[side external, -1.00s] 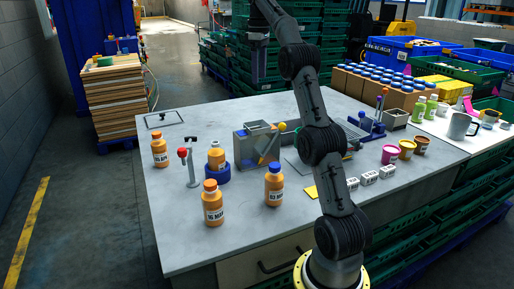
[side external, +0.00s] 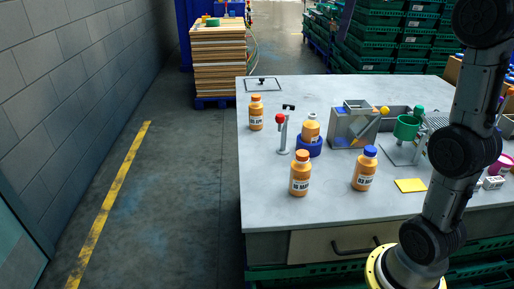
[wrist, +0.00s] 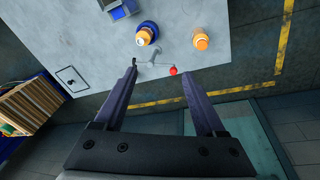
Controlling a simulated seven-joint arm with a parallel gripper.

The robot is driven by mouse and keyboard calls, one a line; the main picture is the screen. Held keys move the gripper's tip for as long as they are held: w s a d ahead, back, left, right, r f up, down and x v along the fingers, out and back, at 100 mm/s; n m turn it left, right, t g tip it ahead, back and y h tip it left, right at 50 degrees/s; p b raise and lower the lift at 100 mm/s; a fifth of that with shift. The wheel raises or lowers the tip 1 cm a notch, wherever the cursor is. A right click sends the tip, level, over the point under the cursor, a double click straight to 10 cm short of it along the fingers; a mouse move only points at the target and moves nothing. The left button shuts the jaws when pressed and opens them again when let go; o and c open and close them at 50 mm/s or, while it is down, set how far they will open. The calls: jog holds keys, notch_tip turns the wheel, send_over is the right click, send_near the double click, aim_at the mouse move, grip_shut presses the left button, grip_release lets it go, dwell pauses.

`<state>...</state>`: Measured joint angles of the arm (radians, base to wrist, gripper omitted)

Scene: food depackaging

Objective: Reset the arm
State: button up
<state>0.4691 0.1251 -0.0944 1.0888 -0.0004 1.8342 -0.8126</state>
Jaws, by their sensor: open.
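My gripper (wrist: 159,73) shows in the wrist view, with its two dark fingers apart and nothing between them. It is above the left part of the table, near the red-knobbed lever (wrist: 173,71). In the side external view my arm rises at the right and its upper end leaves the picture, so the gripper is not seen there. Orange bottles stand on the table: one at the back left (side external: 256,114), one at the front (side external: 299,176), one with a blue cap (side external: 365,170). Another bottle (side external: 310,130) sits in a blue ring (side external: 309,147).
A grey metal box (side external: 352,127) and a green cup (side external: 406,127) on a stand are right of the ringed bottle. A yellow square (side external: 410,185) lies near my arm. The table's left side has bare room. A pallet stack (side external: 218,60) stands behind; green crates (side external: 380,45) fill the back.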

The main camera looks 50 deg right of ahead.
jog(key=s+a+f+t, duration=0.2)
jog(key=s+a+f, duration=0.5)
jog(key=s+a, duration=0.45)
jog(key=s+a+f+m, duration=0.1)
jog(key=a+f+m, duration=0.1)
jog(key=f, duration=0.6)
jog(key=s+a+f+m+t+y, duration=0.1)
jog(key=s+a+f+m, duration=0.1)
jog(key=f, duration=0.6)
jog(key=shift+t, duration=0.3)
jog(key=shift+a, duration=0.1)
